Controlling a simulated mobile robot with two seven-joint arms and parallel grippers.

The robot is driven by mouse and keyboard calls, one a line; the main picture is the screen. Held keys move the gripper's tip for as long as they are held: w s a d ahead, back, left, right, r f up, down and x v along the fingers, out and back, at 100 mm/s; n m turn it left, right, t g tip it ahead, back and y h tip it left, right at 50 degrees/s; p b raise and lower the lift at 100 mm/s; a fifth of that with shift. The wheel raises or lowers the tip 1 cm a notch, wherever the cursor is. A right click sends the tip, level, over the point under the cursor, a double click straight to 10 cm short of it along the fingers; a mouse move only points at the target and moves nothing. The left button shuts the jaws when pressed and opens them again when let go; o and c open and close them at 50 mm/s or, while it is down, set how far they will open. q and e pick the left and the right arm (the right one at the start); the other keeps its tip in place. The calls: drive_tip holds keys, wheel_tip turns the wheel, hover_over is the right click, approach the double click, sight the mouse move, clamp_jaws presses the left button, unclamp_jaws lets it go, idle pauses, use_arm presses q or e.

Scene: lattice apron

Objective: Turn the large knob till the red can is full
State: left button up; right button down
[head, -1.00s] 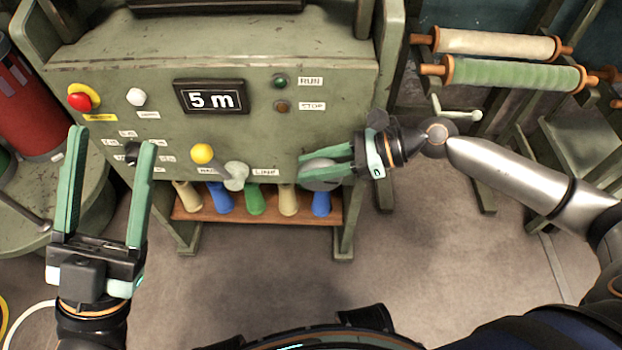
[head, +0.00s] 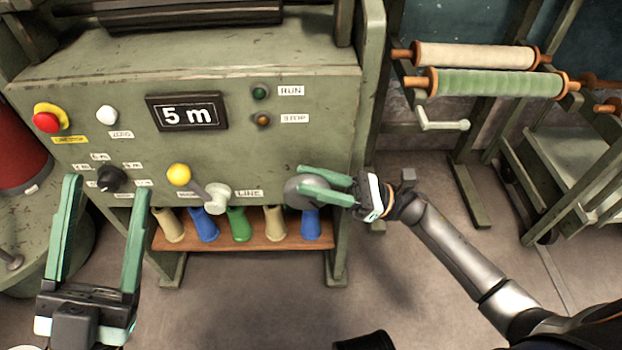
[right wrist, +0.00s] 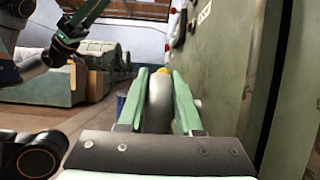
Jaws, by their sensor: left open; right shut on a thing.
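A large round grey knob (head: 291,191) sits at the lower right of the green machine panel. My right gripper (head: 302,179) is shut on it, with its two green fingers on either side. In the right wrist view the grey knob (right wrist: 158,100) shows between the fingers. A red cylinder (head: 18,155) at the left edge, partly cut off, may be the red can; its inside and fill cannot be seen. My left gripper (head: 105,188) is open and empty in front of the panel's lower left.
The panel display (head: 187,113) reads "5 m". Several coloured spools stand on a wooden shelf (head: 260,243) below. A roll rack (head: 490,84) stands right.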

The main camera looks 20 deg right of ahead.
drive_tip(key=shift+d+y, duration=0.1)
drive_tip(key=shift+y, duration=0.3)
idle(0.3)
drive_tip(key=c, duration=0.6)
unclamp_jaws()
drive_tip(key=v, duration=1.2)
drive_tip(key=shift+s+d+f, duration=0.1)
drive_tip(key=shift+d+f, duration=0.05)
drive_tip(key=shift+f, duration=0.05)
